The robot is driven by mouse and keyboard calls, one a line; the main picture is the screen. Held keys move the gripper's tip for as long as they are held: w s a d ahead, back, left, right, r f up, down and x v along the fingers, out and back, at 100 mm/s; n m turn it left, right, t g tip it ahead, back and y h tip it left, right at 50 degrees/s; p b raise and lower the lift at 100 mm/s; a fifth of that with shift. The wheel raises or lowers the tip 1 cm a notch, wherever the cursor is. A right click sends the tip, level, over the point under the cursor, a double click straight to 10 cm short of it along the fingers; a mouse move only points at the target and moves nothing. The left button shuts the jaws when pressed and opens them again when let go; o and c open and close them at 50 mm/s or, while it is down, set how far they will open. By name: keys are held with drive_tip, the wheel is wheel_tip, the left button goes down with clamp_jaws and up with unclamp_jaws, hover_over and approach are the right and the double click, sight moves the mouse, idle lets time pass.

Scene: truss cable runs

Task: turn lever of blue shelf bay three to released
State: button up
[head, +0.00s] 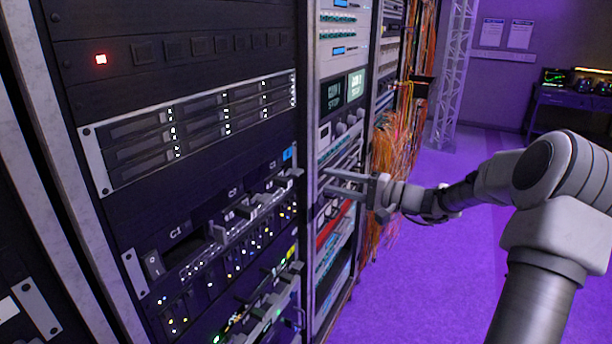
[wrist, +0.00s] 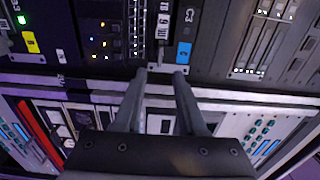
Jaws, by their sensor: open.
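The blue tag (head: 288,154) sits at the right end of a dark shelf with bays marked C1, C2 and, at the right, what looks like C3. In the wrist view the blue tag (wrist: 183,52) is beside the C3 mark, and a pale marked piece (wrist: 163,22), perhaps the lever, is next to it. Its turned position cannot be told. My gripper (head: 328,182) is in front of the rack, right of the shelf's end. In the wrist view my gripper (wrist: 161,72) is open and empty, its fingertips just below the tag and pale piece. Contact cannot be told.
A row of grey handles and lit modules (head: 230,240) runs along the shelf. A metal rack post (head: 308,130) stands right of it. Orange cables (head: 392,145) hang beyond my gripper. The purple floor (head: 440,270) at the right is clear.

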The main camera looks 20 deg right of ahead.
sight(301, 174)
drive_tip(key=x, duration=0.8)
drive_tip(key=shift+d, duration=0.1)
drive_tip(key=shift+c, duration=0.3)
clamp_jaws()
